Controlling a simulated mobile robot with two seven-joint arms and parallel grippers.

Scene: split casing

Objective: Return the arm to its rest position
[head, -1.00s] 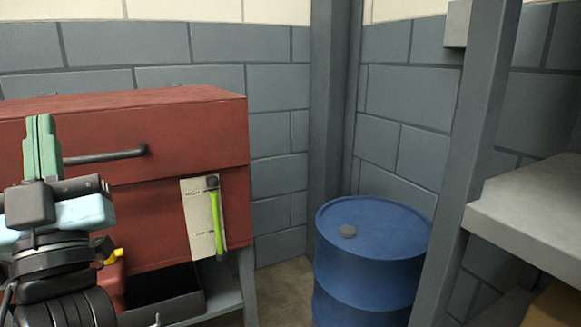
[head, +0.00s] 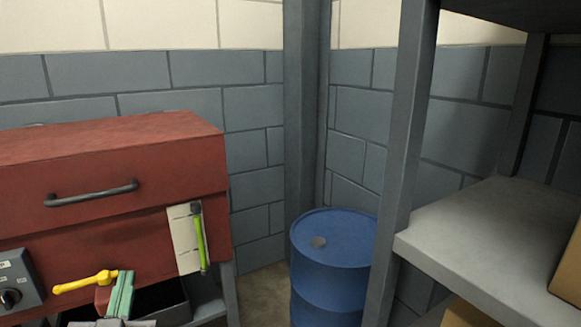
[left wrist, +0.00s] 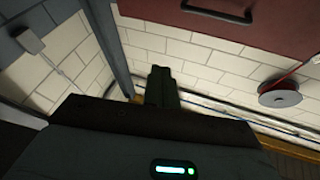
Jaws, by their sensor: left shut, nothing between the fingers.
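My left gripper (head: 121,292) shows at the bottom left of the head view, with its green fingers pointing up and pressed together. It is shut and empty. It is in front of the lower part of the red cabinet (head: 100,150), near a yellow handle (head: 85,283); I cannot tell the exact gap. In the left wrist view, the dark fingers (left wrist: 162,86) are together with nothing between them. My right gripper is in neither view.
The cabinet has a dark bar handle (head: 92,193), a green lever (head: 201,243) on a pale plate and a grey knob box (head: 16,284). A blue drum (head: 335,255) stands right of it. A grey shelf (head: 500,235) with upright posts fills the right side.

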